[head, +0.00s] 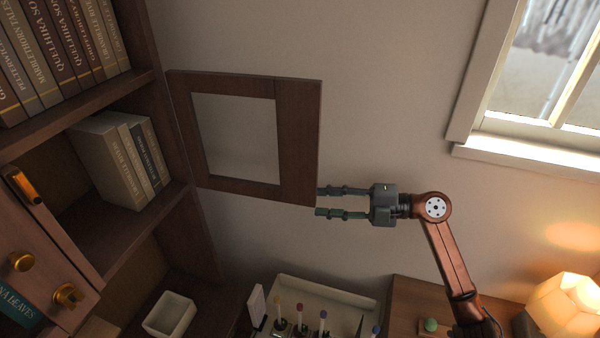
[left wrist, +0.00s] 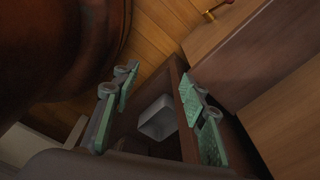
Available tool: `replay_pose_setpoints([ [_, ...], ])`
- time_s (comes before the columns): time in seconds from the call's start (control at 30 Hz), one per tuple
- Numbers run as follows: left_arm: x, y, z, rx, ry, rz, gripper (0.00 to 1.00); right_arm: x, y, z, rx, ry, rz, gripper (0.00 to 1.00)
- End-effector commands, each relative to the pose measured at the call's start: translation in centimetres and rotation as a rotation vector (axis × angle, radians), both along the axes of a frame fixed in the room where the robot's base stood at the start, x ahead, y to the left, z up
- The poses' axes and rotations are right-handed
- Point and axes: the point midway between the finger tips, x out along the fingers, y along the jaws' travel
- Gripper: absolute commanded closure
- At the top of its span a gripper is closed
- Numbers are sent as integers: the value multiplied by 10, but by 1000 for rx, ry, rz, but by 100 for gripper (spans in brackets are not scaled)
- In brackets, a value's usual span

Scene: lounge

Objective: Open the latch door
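A dark wooden framed door (head: 298,140) with a pale centre stands swung out from the right side of the shelf unit in the head view. My right gripper (head: 319,202) is at its lower right corner. Its two fingers are apart with nothing visible between them; I cannot tell whether they touch the door. A second wooden door or panel (head: 45,240) at lower left carries an orange-brass latch piece (head: 25,187) and brass knobs (head: 21,261). My left gripper (left wrist: 152,112) shows only in the left wrist view, its green-padded fingers wide apart and empty.
Books (head: 60,50) fill the upper shelf, with several more (head: 118,160) below. A white box (head: 169,315) sits low in the unit and shows between my left fingers (left wrist: 157,118). A tray (head: 335,298), a lit lamp (head: 565,308) and a window (head: 555,70) are to the right.

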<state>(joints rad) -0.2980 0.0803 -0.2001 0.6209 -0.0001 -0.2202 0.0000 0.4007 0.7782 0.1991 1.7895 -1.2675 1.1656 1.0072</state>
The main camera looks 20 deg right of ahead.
Motion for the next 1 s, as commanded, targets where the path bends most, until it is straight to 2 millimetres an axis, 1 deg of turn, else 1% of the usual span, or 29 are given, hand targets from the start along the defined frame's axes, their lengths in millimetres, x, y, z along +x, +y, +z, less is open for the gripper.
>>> replay_pose_setpoints([
  [0.03,-1,0,-4,0,1,0,60,2,2,31,4,-70,1,66],
  [0.1,-1,0,-6,0,2,0,60,1,2,64,8,-137,0,66],
  [0.2,-2,0,-8,-1,2,0,60,-1,2,95,14,-200,-2,66],
  [0.3,-3,0,-8,-1,3,0,60,-3,4,110,18,-232,-2,66],
  [0.4,-3,0,-7,-1,3,0,60,0,10,116,20,-241,0,66],
  [0.47,-2,0,-6,-1,3,0,60,4,17,116,20,-241,0,66],
  [0.7,-2,0,0,-1,2,1,60,22,50,116,21,-240,-1,66],
  [0.8,-2,0,1,-1,2,1,60,28,60,115,21,-239,-2,66],
  [1.0,-2,0,2,-1,2,1,60,34,70,114,19,-239,-3,66],
])
